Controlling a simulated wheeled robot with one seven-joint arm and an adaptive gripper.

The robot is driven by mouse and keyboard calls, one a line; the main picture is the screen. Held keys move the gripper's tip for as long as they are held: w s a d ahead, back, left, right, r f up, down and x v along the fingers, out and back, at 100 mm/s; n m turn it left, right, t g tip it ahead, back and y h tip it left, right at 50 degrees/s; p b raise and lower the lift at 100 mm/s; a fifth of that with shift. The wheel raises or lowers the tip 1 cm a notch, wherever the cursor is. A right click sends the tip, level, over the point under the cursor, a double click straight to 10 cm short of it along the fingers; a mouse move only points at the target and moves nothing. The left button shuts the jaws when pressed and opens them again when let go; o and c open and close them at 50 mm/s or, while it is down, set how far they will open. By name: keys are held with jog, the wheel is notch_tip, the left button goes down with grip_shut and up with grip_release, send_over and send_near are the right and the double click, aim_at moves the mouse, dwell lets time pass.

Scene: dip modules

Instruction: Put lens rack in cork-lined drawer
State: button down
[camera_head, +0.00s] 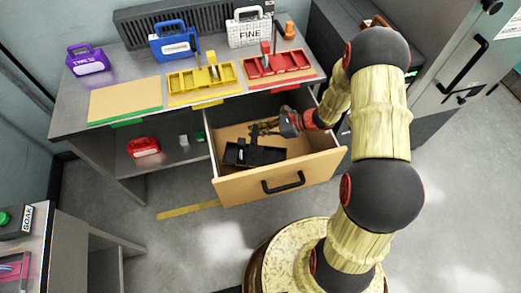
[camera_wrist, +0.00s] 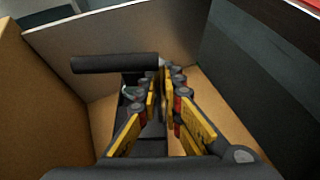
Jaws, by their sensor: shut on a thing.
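The black lens rack (camera_head: 253,153) is inside the open cork-lined drawer (camera_head: 259,188), towards its left side. My gripper (camera_head: 262,129) reaches into the drawer from the right and is shut on the rack. In the wrist view, my gripper's yellow-padded fingers (camera_wrist: 161,92) close on a part of the lens rack, whose dark bar (camera_wrist: 115,63) sticks out to the left. The drawer's walls (camera_wrist: 125,38) surround them there. The fingers hide part of the rack, and I cannot tell whether its whole underside touches the drawer floor.
On the counter above stand a yellow rack (camera_head: 192,84) and a red rack (camera_head: 283,66) on coloured mats, with a bare tan mat (camera_head: 125,99) at left. Purple (camera_head: 88,61), blue (camera_head: 174,42) and white (camera_head: 247,29) cases stand behind. A red case (camera_head: 144,147) is on the lower shelf.

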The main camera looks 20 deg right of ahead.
aim_at(256, 147)
notch_tip(256, 147, down, 7)
jog(key=shift+f+b, duration=0.2)
jog(key=shift+b, duration=1.05)
jog(key=shift+f, duration=0.15)
jog(key=c, duration=2)
grip_release()
jog(key=shift+o, duration=0.2)
